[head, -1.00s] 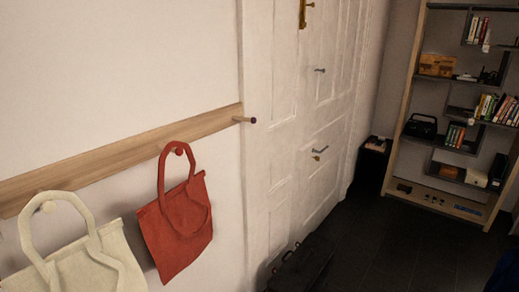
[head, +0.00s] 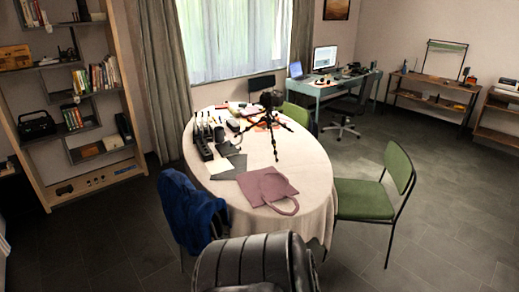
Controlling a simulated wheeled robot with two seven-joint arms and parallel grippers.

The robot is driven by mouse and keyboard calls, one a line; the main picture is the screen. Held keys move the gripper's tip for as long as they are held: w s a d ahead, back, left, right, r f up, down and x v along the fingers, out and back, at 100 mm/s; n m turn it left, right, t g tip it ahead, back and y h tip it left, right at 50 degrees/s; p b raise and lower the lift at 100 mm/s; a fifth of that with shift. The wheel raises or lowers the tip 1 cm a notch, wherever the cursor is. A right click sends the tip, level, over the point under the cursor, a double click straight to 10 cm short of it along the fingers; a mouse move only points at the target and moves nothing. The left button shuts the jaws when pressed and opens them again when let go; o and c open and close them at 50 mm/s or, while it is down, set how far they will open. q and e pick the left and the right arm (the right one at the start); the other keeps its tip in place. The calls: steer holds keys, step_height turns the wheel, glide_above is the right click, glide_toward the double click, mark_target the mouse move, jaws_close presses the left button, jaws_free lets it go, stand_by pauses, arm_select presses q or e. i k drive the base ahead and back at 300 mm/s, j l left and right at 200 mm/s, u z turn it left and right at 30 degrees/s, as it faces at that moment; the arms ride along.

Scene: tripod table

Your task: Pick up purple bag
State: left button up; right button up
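The purple bag (head: 264,186) lies flat on the near part of the oval table (head: 312,172), which has a pale cloth. Its handle loop (head: 287,207) points toward the table's near right edge. Neither of my grippers shows in the head view.
A black tripod (head: 273,122), papers and dark items stand on the table beyond the bag. A black padded chair (head: 255,265) is at the near edge, a chair with a blue jacket (head: 191,212) at the left, a green chair (head: 390,181) at the right. Floor at right is clear.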

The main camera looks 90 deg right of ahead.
mark_target(267, 186)
steer(key=z, duration=2.8)
steer(key=i, duration=0.15)
